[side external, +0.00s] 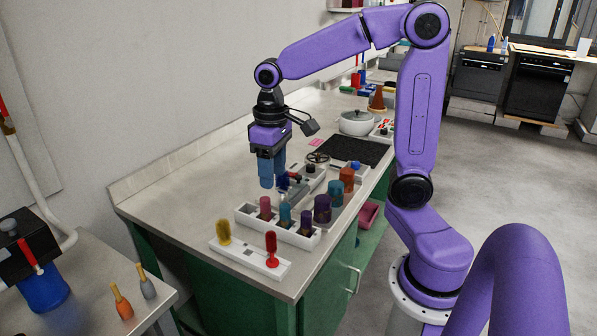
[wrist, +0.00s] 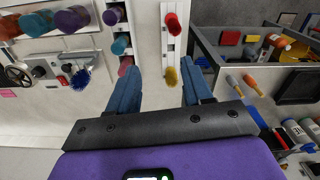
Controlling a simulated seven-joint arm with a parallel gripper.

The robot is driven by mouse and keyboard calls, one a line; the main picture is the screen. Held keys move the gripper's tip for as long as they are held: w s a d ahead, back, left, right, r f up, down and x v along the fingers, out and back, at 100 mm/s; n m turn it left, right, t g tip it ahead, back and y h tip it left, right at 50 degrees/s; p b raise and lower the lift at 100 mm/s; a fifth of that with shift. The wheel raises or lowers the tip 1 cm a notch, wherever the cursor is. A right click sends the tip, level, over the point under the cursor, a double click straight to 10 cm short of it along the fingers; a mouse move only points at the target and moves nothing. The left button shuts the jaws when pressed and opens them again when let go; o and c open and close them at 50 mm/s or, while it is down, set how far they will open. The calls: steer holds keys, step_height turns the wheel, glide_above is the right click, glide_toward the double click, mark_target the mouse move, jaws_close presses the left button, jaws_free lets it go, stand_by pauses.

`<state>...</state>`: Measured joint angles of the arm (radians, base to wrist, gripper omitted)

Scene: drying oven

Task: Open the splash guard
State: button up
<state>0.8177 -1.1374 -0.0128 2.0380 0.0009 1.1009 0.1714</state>
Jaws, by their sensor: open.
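I cannot make out with certainty which thing is the splash guard; no panel or cover that is clearly one shows in either view. My gripper (side external: 270,180) hangs pointing down above the bench, over the wall side of the white racks. It is open and empty. In the wrist view the blue fingers of my gripper (wrist: 160,75) are spread apart, with the end of a white rack and a yellow item beyond and between them. Neither finger visibly touches anything.
A front white rack (side external: 247,253) holds a yellow item (side external: 223,231) and a red one (side external: 271,249). Behind it a white tray (side external: 302,240) holds coloured cylinders. A handwheel (side external: 318,157), dark mat (side external: 349,149) and white pot (side external: 357,122) stand farther back. Bench (side external: 190,197) toward the wall is clear.

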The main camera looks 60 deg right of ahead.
steer(key=w+d+r+m, duration=0.2)
steer(key=w+d+m, duration=0.45)
steer(key=d, duration=0.55)
steer(key=m, duration=0.4)
glide_toward(299, 176)
step_height(299, 176, down, 8)
steer(key=shift+w+f, duration=0.1)
steer(key=shift+w, duration=0.1)
jaws_close()
